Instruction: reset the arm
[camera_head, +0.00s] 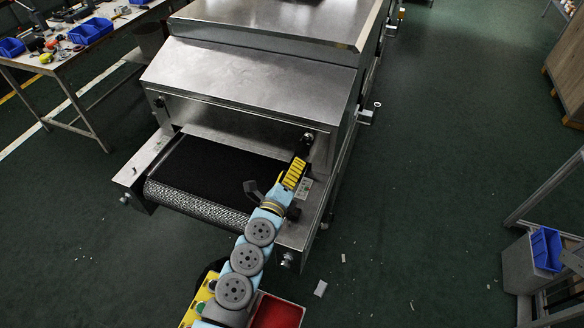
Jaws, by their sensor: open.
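My arm reaches up from the bottom of the head view, light blue with round grey joints. My gripper (293,173), with yellow ribbed fingers, is at the right front of the tunnel dryer (250,80). In the picture it overlaps the right edge of the black conveyor belt (215,170) and the metal side frame (309,215). I see nothing held in it. The gap between the fingers is hard to see from this angle, and I cannot tell whether they touch the dryer.
A red-lined tray (277,312) is beside my arm's base. A workbench (52,62) with blue bins stands at the upper left. A metal stand with a blue bin (546,249) is at the right. The green floor between is mostly open, with small white scraps.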

